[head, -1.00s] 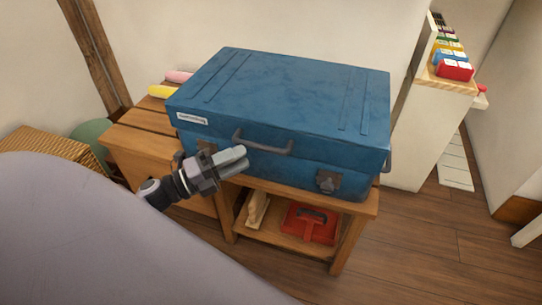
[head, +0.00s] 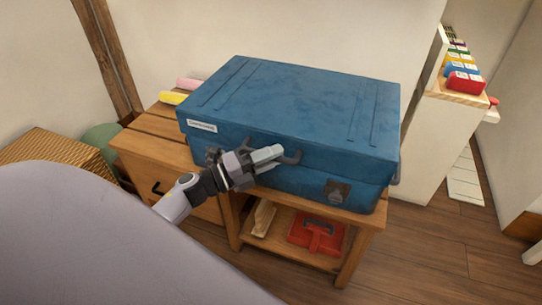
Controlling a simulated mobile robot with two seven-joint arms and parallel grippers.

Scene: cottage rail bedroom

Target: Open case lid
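The blue case (head: 290,105) sits on a wooden bench with its lid down. Its front has a dark handle (head: 292,157), a white label (head: 202,125) on the left and a metal latch (head: 336,193) on the right. The left latch is mostly hidden behind my gripper. My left gripper (head: 274,156) is at the case's front, its fingertips over the left part of the handle and pointing right. The fingers look close together; I cannot tell whether they touch or grip the handle. My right gripper does not show.
The wooden bench (head: 160,148) has a lower shelf with a red dustpan-like item (head: 317,234). Pink and yellow rolls (head: 173,98) lie behind the case at left. A wicker basket (head: 55,150) and green ball (head: 101,137) are at left. A white shelf (head: 425,150) stands at right.

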